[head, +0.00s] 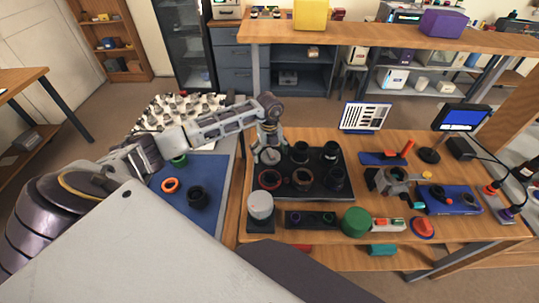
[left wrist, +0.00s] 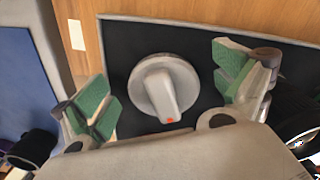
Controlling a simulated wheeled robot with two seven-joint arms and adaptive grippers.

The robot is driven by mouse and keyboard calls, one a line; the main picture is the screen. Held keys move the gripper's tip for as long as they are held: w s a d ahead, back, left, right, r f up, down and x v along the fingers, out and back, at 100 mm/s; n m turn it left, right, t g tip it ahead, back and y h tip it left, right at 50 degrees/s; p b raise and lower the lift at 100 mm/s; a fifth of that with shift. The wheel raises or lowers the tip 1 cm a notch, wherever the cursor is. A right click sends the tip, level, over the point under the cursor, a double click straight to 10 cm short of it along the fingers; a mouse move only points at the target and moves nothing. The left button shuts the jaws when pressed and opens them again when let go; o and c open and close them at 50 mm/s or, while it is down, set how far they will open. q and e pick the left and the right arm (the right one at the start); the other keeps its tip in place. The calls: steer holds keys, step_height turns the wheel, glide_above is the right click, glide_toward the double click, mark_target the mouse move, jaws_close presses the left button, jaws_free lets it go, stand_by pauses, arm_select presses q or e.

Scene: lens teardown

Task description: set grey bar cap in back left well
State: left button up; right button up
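The grey bar cap (left wrist: 164,88), a round disc with a raised bar and an orange dot at the bar's end, lies flat at the back left place of the black tray (head: 318,197). It also shows in the head view (head: 267,158). My left gripper (head: 268,148) is over it, with its green-padded fingers wide apart on either side and a gap to the cap in the left wrist view. The well's rim under the cap is hidden, so I cannot tell how deep it sits. My right gripper is not in view.
The tray's other places hold several dark rings and lens parts, one red-rimmed (head: 269,179). A blue mat (head: 218,172) with rings lies left. A monitor (head: 461,117) stands right.

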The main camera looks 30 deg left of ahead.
mark_target(270, 150)
arm_select(q)
step_height(270, 150, up, 11)
stand_by(0.6)
stand_by(0.7)
